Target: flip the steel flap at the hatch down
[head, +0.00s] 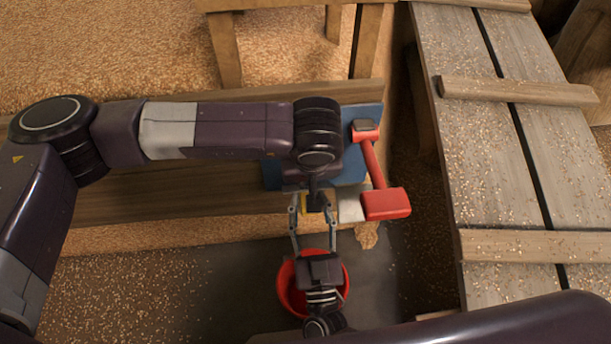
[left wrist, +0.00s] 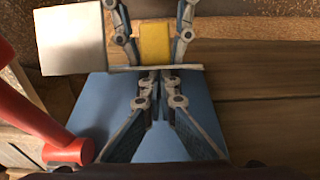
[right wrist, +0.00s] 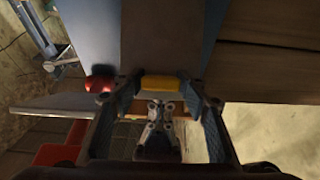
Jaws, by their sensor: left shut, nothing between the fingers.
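The pale steel flap (head: 352,205) is a flat plate at the lower edge of the blue panel (head: 270,174). Its broad face shows at upper left in the left wrist view (left wrist: 72,42); the right wrist view shows it as a thin strip (right wrist: 60,103). My left gripper (head: 314,204) points down in front of the panel. Its fingertips (left wrist: 155,78) are shut, empty, close to the thin edge beside the flap; contact is unclear. My right gripper (head: 313,215) reaches up from below, its fingers spread either side of a yellow piece (left wrist: 155,42), apparently apart from it.
A red lever (head: 373,165) with a red block end stands just right of the hands. A red bucket (head: 284,290) sits below my right gripper. A plank ramp (head: 465,140) fills the right, and a wooden beam (head: 140,210) runs along the left. Grain covers the floor behind.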

